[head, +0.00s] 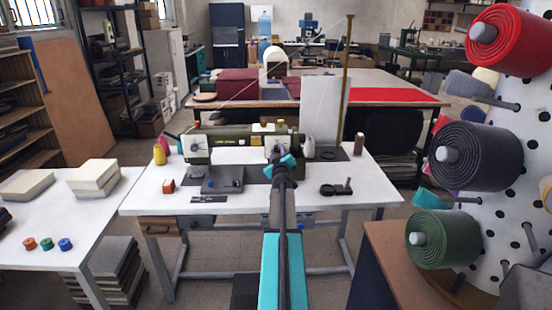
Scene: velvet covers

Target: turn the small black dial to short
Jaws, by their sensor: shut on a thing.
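An olive-green sewing machine (232,139) stands on a white table (150,193) in the middle of the head view. My gripper (283,158) is at the right part of the machine, in front of its upright. It is shut, with its teal part showing, and the fingertips are small and partly hidden by my own arm. The small black dial cannot be made out; the spot where my gripper meets the machine is covered. The dial's marks and its present setting cannot be read.
A pale thread cone (309,147) and a brown spool (359,144) stand right of the machine. A yellow bottle (159,155) stands left. A black tool (337,188) lies at the front right. Large fabric rolls (477,155) hang on the pegboard at right.

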